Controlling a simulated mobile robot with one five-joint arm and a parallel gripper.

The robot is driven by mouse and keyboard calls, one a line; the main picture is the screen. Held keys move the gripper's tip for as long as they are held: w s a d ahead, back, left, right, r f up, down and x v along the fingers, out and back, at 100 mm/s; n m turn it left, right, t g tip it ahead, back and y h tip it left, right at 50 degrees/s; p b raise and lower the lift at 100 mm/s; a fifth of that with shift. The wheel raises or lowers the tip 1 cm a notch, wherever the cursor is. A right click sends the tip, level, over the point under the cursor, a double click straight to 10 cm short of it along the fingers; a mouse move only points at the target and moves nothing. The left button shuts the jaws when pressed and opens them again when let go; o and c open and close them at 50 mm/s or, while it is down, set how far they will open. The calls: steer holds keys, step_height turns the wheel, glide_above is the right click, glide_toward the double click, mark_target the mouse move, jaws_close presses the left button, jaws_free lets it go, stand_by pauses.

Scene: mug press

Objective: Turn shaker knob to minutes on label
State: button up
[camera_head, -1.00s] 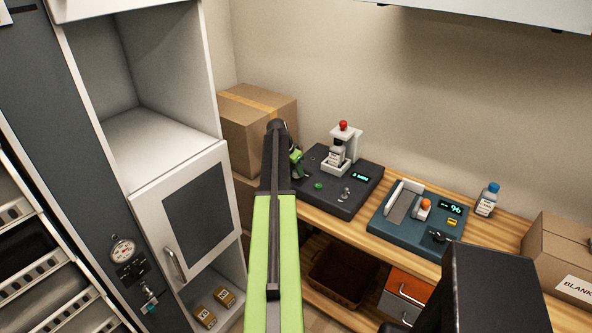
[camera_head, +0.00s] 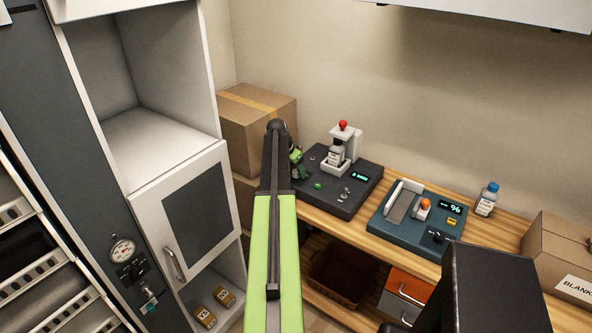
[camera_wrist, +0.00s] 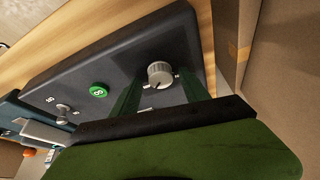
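The dark shaker (camera_head: 338,205) stands on the bench with a small lit display (camera_head: 360,177) that is too small to read surely. A small bottle (camera_head: 336,153) with an unreadable label stands in its white holder (camera_head: 352,146), which has a red top. In the wrist view the silver ridged knob (camera_wrist: 160,74) sits on the shaker panel (camera_wrist: 90,62). My gripper (camera_wrist: 161,84) is open, with one green finger on each side of the knob in the picture. I cannot tell whether they touch it. In the head view my gripper (camera_head: 297,161) hides the knob.
A green button (camera_wrist: 99,90) is beside the knob. A teal device (camera_head: 410,222) with a display stands right of the shaker, then a blue-capped bottle (camera_head: 487,199) and a box (camera_head: 560,258). Cardboard boxes (camera_head: 250,125) and a cabinet door (camera_head: 188,212) are to the left.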

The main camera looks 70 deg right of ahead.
steer(key=p+v, duration=1.6)
steer(key=v, duration=0.1)
steer(key=shift+r, duration=0.2)
steer(key=shift+w+a, duration=0.1)
steer(key=shift+f, duration=0.1)
